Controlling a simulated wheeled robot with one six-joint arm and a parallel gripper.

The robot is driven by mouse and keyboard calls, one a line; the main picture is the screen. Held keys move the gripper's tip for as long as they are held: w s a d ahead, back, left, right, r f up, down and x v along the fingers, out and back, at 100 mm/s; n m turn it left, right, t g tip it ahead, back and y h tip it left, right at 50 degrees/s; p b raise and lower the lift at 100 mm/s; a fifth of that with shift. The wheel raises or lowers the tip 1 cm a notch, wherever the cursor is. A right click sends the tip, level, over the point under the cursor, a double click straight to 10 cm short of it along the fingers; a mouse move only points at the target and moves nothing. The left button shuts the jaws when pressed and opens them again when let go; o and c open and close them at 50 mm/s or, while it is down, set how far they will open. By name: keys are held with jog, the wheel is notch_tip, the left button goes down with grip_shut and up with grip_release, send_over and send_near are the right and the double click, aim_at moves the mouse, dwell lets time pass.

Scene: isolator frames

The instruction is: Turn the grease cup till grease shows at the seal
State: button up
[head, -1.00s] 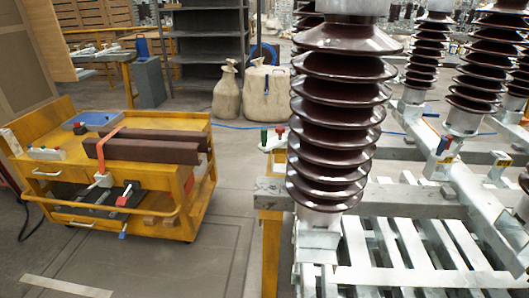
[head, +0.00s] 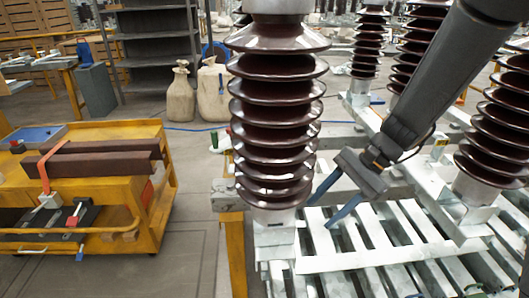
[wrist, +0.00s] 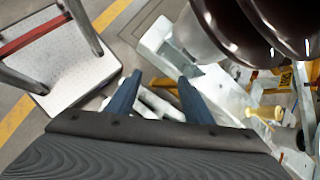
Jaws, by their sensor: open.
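I cannot make out the grease cup or its seal for certain in either view. A small pale yellow knob-like part (wrist: 264,117) shows at the right of the wrist view, but I cannot tell whether it is the cup. My gripper (head: 318,215) has its two blue fingers apart with nothing between them. In the head view it appears just right of the base of the large brown insulator (head: 275,120), above the slatted pale metal frame (head: 345,262). In the wrist view the gripper (wrist: 159,76) points toward pale metal parts, with brown insulator discs (wrist: 285,25) at upper right.
A yellow cart (head: 110,130) with brown bars stands at the left. More insulators (head: 368,45) stand behind on the metal frames. A step platform (wrist: 75,75) with a red bar shows at left in the wrist view. Bare floor (head: 195,200) lies between cart and frame.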

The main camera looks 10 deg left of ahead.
jog(key=w+a+f+m+t+y+p, duration=0.1)
jog(key=w+a+m+t+y, duration=0.1)
jog(key=w+a+m+y, duration=0.35)
jog(key=w+a+m+t+y, duration=0.2)
jog(key=w+a, duration=0.1)
jog(key=w, duration=0.6)
jog(key=w+a+f+m+t+y+p, duration=0.15)
jog(key=w+a+m+y, duration=0.25)
jog(key=w, duration=0.4)
jog(key=shift+t+h, duration=0.25)
jog(key=a, duration=0.4)
jog(key=w+a, duration=0.1)
jog(key=a, duration=0.2)
jog(key=shift+w+r+p, duration=0.1)
jog(key=shift+r+p, duration=0.15)
jog(key=shift+p, duration=0.1)
jog(key=c, duration=1)
